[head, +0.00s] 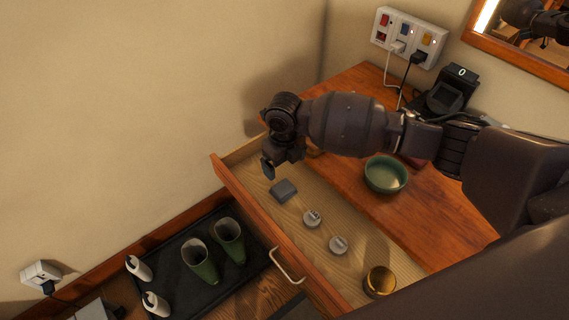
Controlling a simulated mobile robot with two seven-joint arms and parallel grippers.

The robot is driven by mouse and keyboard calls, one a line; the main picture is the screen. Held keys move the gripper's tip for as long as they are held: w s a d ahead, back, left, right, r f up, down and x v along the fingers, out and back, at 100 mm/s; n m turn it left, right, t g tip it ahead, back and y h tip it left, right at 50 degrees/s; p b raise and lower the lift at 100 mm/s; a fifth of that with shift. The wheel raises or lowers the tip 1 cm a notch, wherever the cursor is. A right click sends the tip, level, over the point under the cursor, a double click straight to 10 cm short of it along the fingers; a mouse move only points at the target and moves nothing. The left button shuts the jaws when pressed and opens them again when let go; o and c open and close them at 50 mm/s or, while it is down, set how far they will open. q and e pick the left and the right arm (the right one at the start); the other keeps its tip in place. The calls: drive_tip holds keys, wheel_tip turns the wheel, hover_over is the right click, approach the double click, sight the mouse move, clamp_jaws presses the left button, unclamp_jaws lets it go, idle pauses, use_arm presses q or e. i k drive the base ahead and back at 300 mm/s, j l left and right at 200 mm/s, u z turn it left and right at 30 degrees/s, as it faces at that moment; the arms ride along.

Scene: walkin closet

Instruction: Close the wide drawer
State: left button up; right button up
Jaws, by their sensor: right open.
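The wide drawer (243,196) is pulled out from under a wooden top, with its front panel running diagonally and a pale curved handle (287,268) on its outer face. Inside lie a small grey box (284,190), two round whitish items (312,218) and a golden round tin (379,281). My right gripper (268,168) is open, pointing down over the drawer's far left end, near the inner side of the front panel. I cannot tell whether it touches anything. My right arm hides part of the drawer's back and the top. My left gripper is not in view.
A green bowl (386,174) and a black device (450,91) stand on the wooden top (440,215). Below the drawer, a black tray (167,273) holds green boots (200,262) and white items. A wall (130,100) closes off the left side.

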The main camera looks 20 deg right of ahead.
sight(337, 281)
drive_tip(key=k+j, duration=0.3)
drive_tip(key=k, duration=0.15)
drive_tip(key=k+j, duration=0.35)
drive_tip(key=k, duration=0.1)
